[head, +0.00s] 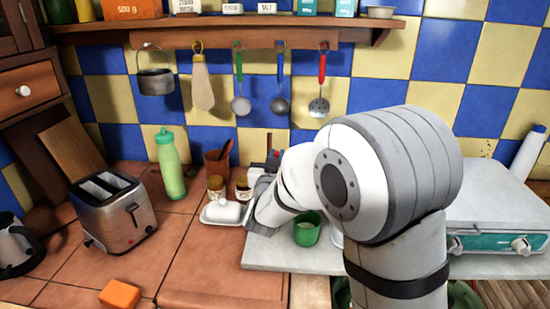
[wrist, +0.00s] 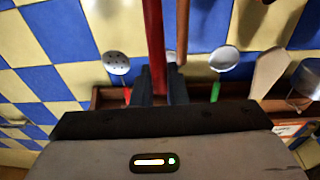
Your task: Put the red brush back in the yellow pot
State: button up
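My gripper (wrist: 160,92) points toward the back wall. In the wrist view its two dark fingers are closed around a long red handle, the red brush (wrist: 155,40). In the head view my gripper (head: 268,162) is mostly hidden behind my arm, and only a small red bit (head: 275,154) shows by it. The brush's bristles cannot be made out. I cannot see a yellow pot in either view; my arm covers part of the counter. A brown stick (wrist: 182,30) stands beside the red handle.
A brown pot (head: 212,166) with a wooden utensil, two lidded jars (head: 215,186) and a white butter dish (head: 222,211) stand left of my gripper. A green cup (head: 307,231) stands below my arm. Utensils (head: 281,100) hang behind. The front-left counter is fairly clear around an orange block (head: 119,294).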

jog(key=o, duration=0.5)
jog(key=shift+o, duration=0.2)
jog(key=s+b, duration=0.1)
jog(key=s, duration=0.6)
jog(key=shift+s+a+f, duration=0.3)
jog(key=shift+s+f, duration=0.05)
jog(key=shift+f, duration=0.1)
jog(key=s+d+f+g+p, duration=0.1)
jog(key=s+d+f+g, duration=0.1)
jog(key=s+d+g, duration=0.6)
jog(key=s+d+f+n+g+y+p, duration=0.1)
jog(key=s+d+g, duration=0.7)
jog(key=s, duration=0.9)
jog(key=d+f+p, duration=0.1)
jog(key=d+f, duration=0.1)
jog(key=d, duration=0.1)
jog(key=shift+s+d+g+y, duration=0.2)
jog(key=shift+g+y, duration=0.1)
jog(key=shift+g, duration=0.1)
